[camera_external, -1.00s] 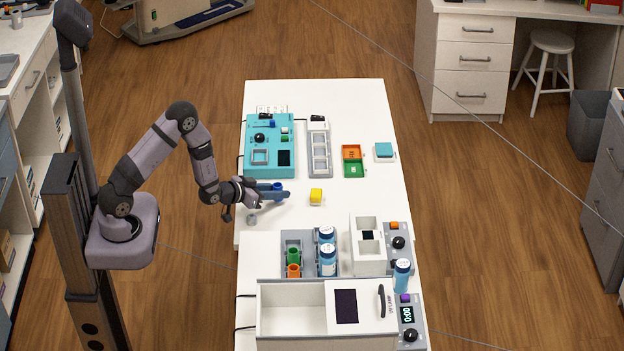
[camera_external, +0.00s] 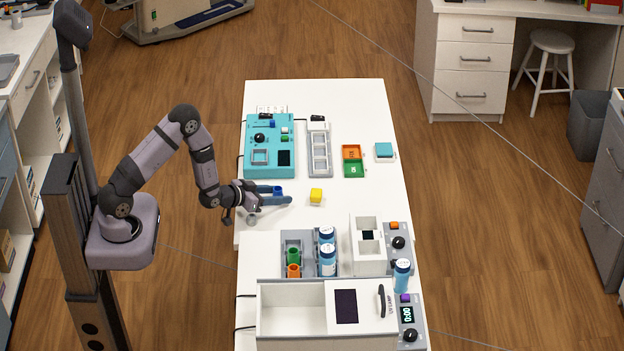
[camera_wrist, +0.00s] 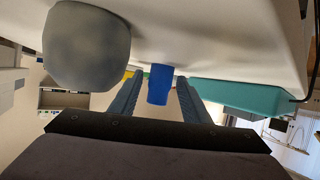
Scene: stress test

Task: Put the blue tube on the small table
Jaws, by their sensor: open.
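The blue tube (camera_wrist: 160,85) stands between the two fingers of my gripper (camera_wrist: 162,92) in the wrist view, with a gap visible on either side. In the outside view, my gripper (camera_external: 281,194) is low over the white worktable (camera_external: 330,100), its fingers spread and pointing right. The top of the blue tube (camera_external: 277,188) shows between them; its lower part is hidden by the fingers. I cannot tell which surface is the small table.
A small grey object (camera_external: 251,219) is beside my gripper; a large grey rounded shape (camera_wrist: 88,47) is near it in the wrist view. The teal device (camera_external: 256,170) is behind. Racks and boxes fill the front.

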